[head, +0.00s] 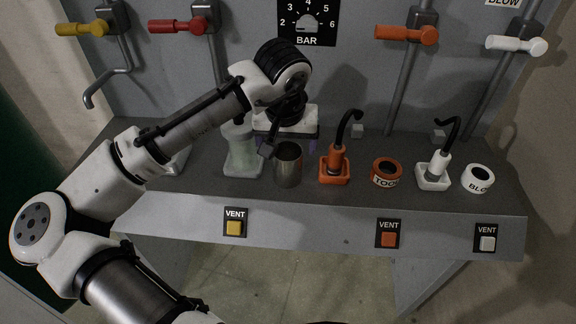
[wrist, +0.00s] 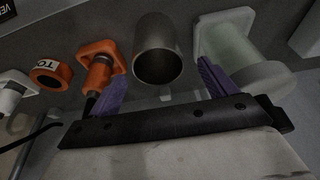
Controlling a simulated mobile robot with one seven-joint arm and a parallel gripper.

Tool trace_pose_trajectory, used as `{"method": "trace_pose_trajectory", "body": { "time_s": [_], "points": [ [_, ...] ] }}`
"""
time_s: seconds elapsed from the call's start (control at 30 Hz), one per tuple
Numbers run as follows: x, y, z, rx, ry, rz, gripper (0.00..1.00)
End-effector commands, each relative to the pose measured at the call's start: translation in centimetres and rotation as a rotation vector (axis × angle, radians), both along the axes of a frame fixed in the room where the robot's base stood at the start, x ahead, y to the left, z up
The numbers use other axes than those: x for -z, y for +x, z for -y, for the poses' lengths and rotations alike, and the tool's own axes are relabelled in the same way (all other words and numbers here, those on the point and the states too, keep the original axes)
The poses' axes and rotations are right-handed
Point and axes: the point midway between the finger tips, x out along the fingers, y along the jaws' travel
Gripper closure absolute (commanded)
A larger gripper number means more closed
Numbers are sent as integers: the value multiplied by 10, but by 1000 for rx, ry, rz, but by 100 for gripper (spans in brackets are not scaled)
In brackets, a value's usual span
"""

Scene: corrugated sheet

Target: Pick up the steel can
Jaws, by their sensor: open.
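The steel can (head: 288,170) stands upright on the grey shelf, a plain open-topped metal cylinder. It also shows in the wrist view (wrist: 157,35), top centre, with its dark mouth facing the camera. My gripper (head: 289,146) is on the can's far side, close behind its rim in the head view. In the wrist view my gripper (wrist: 163,74) has its two purple fingers spread wide apart. The can appears in line with the gap between them. Nothing is held, and no contact with the can is visible. My wrist partly hides the fingers in the head view.
A pale translucent spool-shaped container (head: 242,152) stands close left of the can. An orange nozzle holder (head: 335,165) with a black hose is close right. Farther right are an orange ring (head: 386,172), a white nozzle (head: 436,172) and a white ring (head: 478,179). A grey panel stands behind.

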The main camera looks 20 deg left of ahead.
Motion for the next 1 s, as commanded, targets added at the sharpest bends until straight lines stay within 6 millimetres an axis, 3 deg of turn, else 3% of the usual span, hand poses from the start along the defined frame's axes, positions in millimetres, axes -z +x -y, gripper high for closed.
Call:
{"method": "trace_pose_trajectory", "body": {
  "time_s": [0.17,0.4,0.7,1.0],
  "points": [
    [13,1,-1,-1,0,-2,16],
    [47,7,-1,-1,-1,-2,16],
    [54,9,-2,0,0,1,16],
    [53,9,-2,0,-1,1,53]
  ]
}}
